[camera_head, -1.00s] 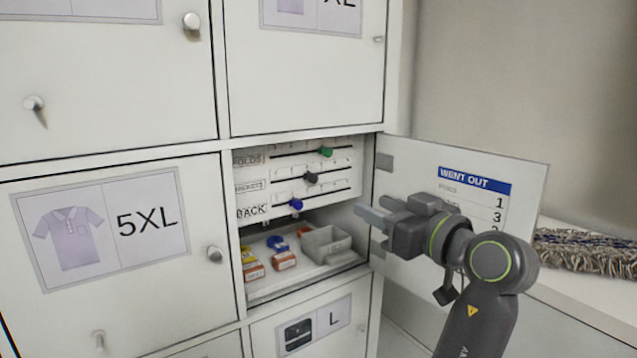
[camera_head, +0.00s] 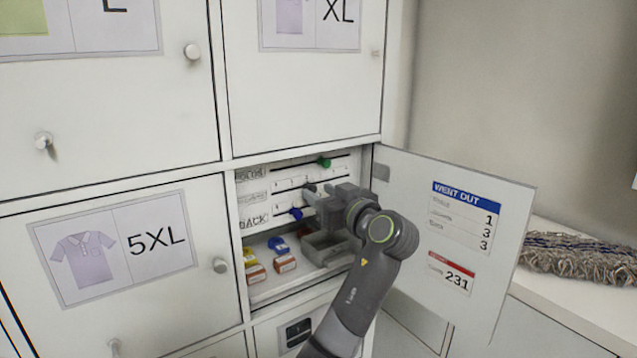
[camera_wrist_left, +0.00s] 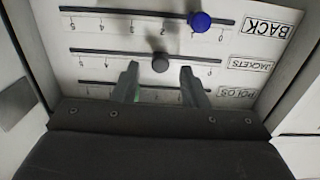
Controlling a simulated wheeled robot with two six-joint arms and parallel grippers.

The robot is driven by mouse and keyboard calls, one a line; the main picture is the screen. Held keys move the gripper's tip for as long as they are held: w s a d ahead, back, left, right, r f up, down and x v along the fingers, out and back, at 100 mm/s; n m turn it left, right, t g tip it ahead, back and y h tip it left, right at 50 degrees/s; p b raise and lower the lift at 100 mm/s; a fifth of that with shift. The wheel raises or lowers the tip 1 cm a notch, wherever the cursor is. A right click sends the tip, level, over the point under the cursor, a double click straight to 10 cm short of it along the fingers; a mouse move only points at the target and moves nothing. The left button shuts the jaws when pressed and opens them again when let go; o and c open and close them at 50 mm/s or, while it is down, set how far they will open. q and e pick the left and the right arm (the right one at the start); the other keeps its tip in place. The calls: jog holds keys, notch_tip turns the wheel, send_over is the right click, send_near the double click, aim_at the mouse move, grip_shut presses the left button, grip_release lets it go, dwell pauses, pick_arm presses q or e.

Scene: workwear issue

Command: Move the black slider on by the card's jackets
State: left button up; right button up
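The black slider (camera_wrist_left: 160,63) is a round dark knob on the middle rail, labelled JACKETS (camera_wrist_left: 250,64). The wrist view shows the panel upside down. My left gripper (camera_wrist_left: 159,70) is open, with one finger on each side of the knob; I cannot tell whether either touches it. In the head view this gripper (camera_head: 314,195) reaches into the open locker and partly covers the rails. The WENT OUT card (camera_head: 465,215) on the open door reads 1, 3, 3 downward; its middle row, apparently jackets, shows 3. My right gripper is not in view.
A blue slider (camera_wrist_left: 200,21) sits on the BACK rail and a green slider (camera_head: 325,163) on the POLOS rail. Below are small boxes (camera_head: 285,263) and a grey bin (camera_head: 325,247). The open door (camera_head: 400,200) stands right of my arm.

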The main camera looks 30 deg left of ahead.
pick_arm(q)
jog(key=shift+w+a, duration=0.25)
jog(key=shift+a, duration=0.45)
jog(key=shift+c, duration=0.3)
grip_shut()
